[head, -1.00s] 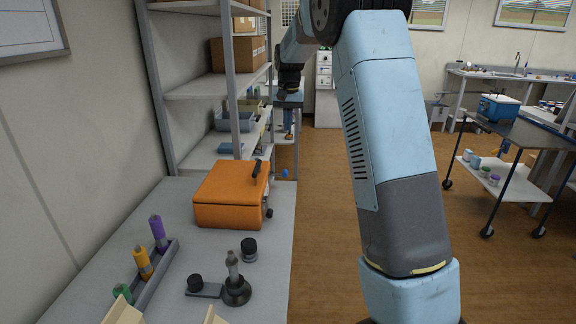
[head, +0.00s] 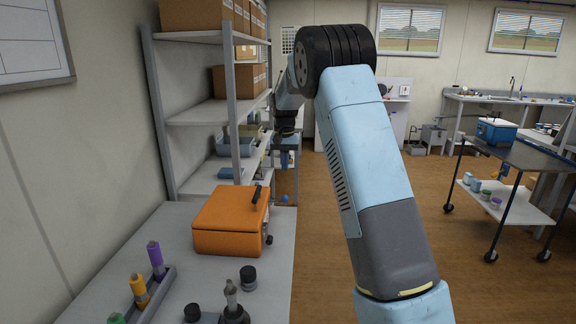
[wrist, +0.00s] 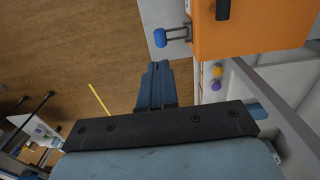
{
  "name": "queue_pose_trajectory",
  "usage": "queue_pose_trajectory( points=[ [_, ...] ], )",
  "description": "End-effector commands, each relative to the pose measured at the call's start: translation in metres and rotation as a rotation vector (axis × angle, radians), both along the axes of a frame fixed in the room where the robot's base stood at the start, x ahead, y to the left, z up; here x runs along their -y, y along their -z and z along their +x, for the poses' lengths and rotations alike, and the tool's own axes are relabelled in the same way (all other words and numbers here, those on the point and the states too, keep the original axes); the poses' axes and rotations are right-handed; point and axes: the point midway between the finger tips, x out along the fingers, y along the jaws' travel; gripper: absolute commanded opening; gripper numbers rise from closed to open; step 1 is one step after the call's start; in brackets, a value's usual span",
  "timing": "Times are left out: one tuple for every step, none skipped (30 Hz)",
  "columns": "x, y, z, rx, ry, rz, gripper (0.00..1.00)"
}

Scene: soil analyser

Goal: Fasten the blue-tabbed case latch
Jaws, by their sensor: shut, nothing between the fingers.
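The orange case (head: 228,222) sits lidded on the grey bench, with a dark handle on top. Its blue tab (wrist: 172,36) shows in the wrist view, sticking out from the case side on a short metal stem, over the light bench edge. A small blue spot beyond the case in the head view (head: 285,198) looks like the same tab. My gripper (wrist: 155,68) is shut and empty, pointing toward the case side, its tips apart from the tab. In the head view my gripper (head: 285,160) hangs beyond the case, partly merging with the background.
A rack with purple and orange tubes (head: 145,290) and a black-lidded jar (head: 248,277) stand on the near bench. A shelf unit (head: 230,110) with boxes rises behind the case. A dark-topped cart (head: 540,155) stands at right. The floor between is clear.

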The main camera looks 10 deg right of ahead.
Motion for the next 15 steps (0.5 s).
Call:
queue_pose_trajectory(
  points=[
    [0.0, 0.01, 0.0, -0.003, 0.0, 0.0, 0.0],
    [0.0, 0.016, -0.001, -0.003, 0.0, 0.0, 0.0],
    [0.0, 0.022, -0.001, -0.003, 0.0, 0.0, 0.0],
    [0.0, 0.028, 0.0, -0.002, 0.0, 0.0, 0.0],
    [0.0, 0.033, 0.0, -0.002, 0.0, 0.0, 0.0],
    [0.0, 0.04, -0.001, -0.003, 0.0, 0.0, 0.0],
    [0.0, 0.046, -0.001, -0.003, 0.0, 0.0, 0.0],
    [0.0, 0.051, -0.001, -0.003, 0.0, 0.0, 0.0],
    [0.0, 0.058, -0.001, -0.003, 0.0, 0.001, 0.0],
    [0.0, 0.063, 0.0, -0.002, 0.0, 0.001, 0.0],
    [0.0, 0.068, 0.0, -0.002, 0.0, 0.001, 0.0],
    [0.0, 0.074, -0.001, -0.002, 0.0, 0.001, 0.0],
    [0.0, 0.079, -0.001, -0.002, 0.0, 0.001, 0.0],
    [0.0, 0.083, -0.001, -0.002, -0.001, 0.001, 0.0],
    [0.0, 0.088, -0.001, -0.002, -0.001, 0.0, 0.0]
  ],
)
